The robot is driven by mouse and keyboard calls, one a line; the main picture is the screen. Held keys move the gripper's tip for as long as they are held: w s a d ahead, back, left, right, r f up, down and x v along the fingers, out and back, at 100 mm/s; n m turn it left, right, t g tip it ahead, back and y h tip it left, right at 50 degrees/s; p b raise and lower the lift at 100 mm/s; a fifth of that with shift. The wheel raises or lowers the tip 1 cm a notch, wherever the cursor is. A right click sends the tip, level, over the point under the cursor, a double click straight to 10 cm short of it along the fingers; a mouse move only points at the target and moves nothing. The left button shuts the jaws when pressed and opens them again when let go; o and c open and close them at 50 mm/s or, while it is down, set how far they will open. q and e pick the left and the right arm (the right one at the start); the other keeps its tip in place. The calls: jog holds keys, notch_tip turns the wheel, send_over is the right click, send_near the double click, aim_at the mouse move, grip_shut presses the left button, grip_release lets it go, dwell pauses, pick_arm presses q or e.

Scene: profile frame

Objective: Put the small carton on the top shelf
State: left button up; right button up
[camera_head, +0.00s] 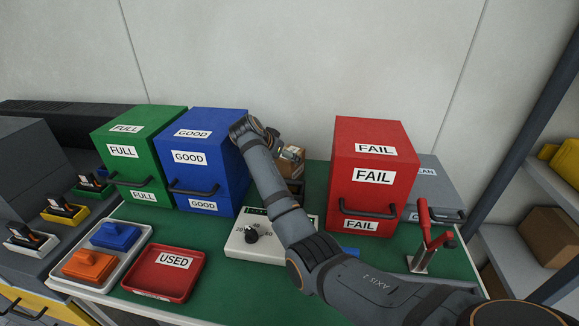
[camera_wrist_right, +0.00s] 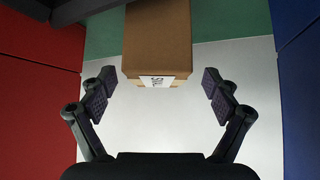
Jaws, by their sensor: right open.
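In the head view my right wrist bends down behind the forearm, so the fingers are mostly hidden. Shelving stands at the right edge; its upper visible board (camera_head: 549,184) bears a yellow bin. My left gripper is out of view.
A blue GOOD cabinet (camera_head: 205,170) and a red FAIL cabinet (camera_head: 372,185) flank the carton closely. A white control box (camera_head: 250,245) stands in front. A red-handled clamp (camera_head: 425,240) is at the right. A larger carton (camera_head: 550,236) sits on a lower shelf.

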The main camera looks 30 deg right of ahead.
jog(key=x, duration=0.5)
jog(key=shift+s+d, duration=0.1)
jog(key=shift+r, duration=0.1)
jog(key=shift+c, duration=0.7)
jog(key=c, duration=1.6)
jog(key=shift+r, duration=0.3)
notch_tip(320, 180, up, 2)
jog(key=shift+r, duration=0.2)
jog(key=s+r, duration=0.1)
jog(key=s+a+r, duration=0.1)
jog(key=r, duration=0.1)
jog(key=s+a+r, duration=0.1)
jog(key=r, duration=0.1)
jog(key=shift+s, duration=0.35)
jog(key=s+a+r, duration=0.1)
jog(key=s, duration=0.2)
jog(key=s+a+r, duration=0.1)
jog(key=s+r, duration=0.1)
jog(key=s, duration=0.1)
jog(key=s+a+r, duration=0.1)
jog(key=s+r, duration=0.1)
jog(key=s, duration=0.1)
jog(key=shift+a, duration=0.4)
